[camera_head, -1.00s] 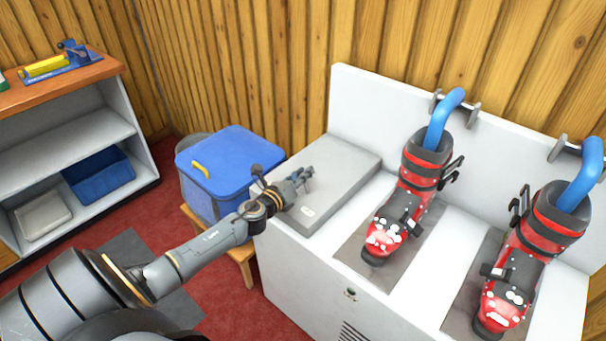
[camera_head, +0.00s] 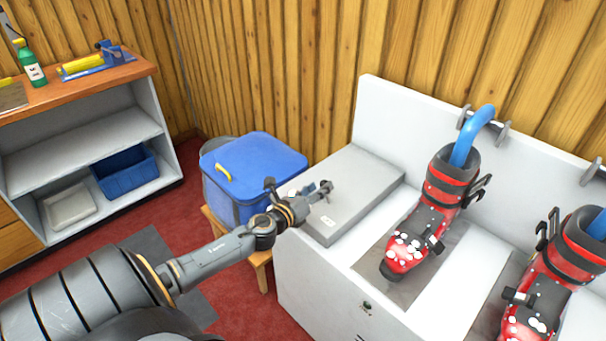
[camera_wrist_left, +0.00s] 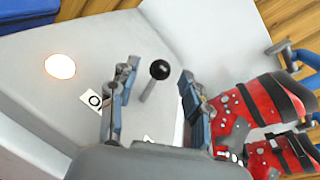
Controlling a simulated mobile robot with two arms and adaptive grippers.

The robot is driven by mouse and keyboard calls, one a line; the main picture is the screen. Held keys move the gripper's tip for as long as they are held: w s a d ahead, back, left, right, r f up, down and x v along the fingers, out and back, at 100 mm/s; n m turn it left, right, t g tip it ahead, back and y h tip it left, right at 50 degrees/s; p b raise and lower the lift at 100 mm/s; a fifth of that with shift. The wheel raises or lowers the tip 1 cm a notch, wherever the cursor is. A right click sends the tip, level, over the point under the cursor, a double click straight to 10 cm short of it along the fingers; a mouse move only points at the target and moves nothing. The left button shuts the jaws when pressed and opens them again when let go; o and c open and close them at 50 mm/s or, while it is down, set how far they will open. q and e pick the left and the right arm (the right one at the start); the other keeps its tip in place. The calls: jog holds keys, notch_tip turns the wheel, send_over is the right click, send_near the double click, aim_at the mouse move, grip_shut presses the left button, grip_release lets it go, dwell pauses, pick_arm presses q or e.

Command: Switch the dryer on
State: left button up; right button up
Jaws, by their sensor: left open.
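The dryer is a white cabinet (camera_head: 300,283) with a raised grey box (camera_head: 345,218) at its left end. In the left wrist view a lever with a black ball knob (camera_wrist_left: 159,69) stands on the box top (camera_wrist_left: 60,110). A pale, bright round disc (camera_wrist_left: 60,66), which looks lit, and a white label with a black ring (camera_wrist_left: 93,101) are left of the lever. My left gripper (camera_head: 324,188) is open over the box; in the left wrist view the lever shows between its fingers (camera_wrist_left: 158,78). Whether they touch it is unclear. My right gripper is not in view.
Two red boots (camera_head: 425,225) (camera_head: 545,285) stand on the dryer by blue hoses (camera_head: 468,135). A blue-lidded bin (camera_head: 255,160) is left of the box. A shelf (camera_head: 80,140) with a green bottle (camera_head: 33,70) stands far left. A round button (camera_head: 367,306) is on the cabinet front.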

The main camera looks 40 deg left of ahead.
pick_arm(q)
jog(key=s+r, duration=0.1)
jog(key=s, duration=0.7)
jog(key=shift+s+d, duration=0.15)
jog(key=shift+d, duration=0.15)
